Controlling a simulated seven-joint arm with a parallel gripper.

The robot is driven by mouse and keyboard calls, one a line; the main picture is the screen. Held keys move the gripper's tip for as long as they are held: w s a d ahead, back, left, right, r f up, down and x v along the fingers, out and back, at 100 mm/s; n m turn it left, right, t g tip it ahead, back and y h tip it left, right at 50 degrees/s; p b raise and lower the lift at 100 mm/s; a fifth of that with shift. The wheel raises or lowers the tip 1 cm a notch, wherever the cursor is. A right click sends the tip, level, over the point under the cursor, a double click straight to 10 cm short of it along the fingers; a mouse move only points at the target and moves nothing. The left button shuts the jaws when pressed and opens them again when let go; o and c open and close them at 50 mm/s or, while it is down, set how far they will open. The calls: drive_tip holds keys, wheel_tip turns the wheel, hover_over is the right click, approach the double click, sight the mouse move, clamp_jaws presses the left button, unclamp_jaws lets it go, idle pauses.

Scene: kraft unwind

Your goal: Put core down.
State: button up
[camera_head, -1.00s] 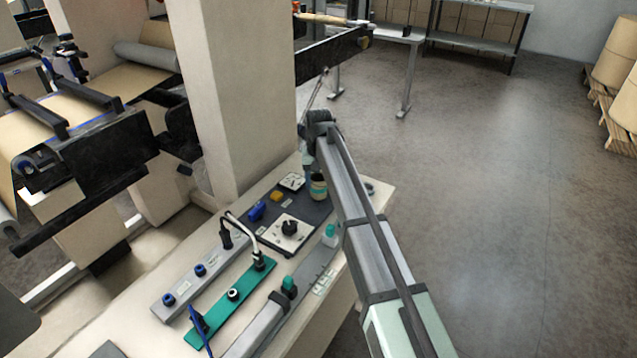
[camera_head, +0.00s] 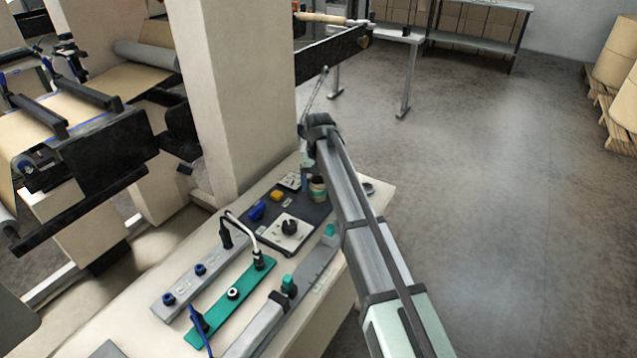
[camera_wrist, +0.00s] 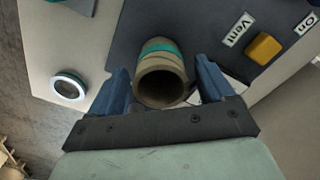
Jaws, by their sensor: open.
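The core is a short brown cardboard tube with a teal band (camera_wrist: 160,62). In the wrist view it lies between my two blue fingers with its hollow end facing the camera. My gripper (camera_wrist: 163,85) is open, with a finger on each side of the core. The core (camera_head: 318,188) also shows in the head view, upright on the dark panel at the far end of the bench, just left of my arm. Whether the core's base rests fully on the panel is hard to tell.
A white-rimmed ring (camera_wrist: 68,87) is at left. A black knob (camera_head: 289,227), a blue knob (camera_head: 256,211) and a green strip (camera_head: 232,298) occupy the bench. Open floor lies right.

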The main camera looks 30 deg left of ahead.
wheel_tip(320, 180, up, 12)
drive_tip(key=shift+r, duration=0.15)
idle(0.5)
idle(0.4)
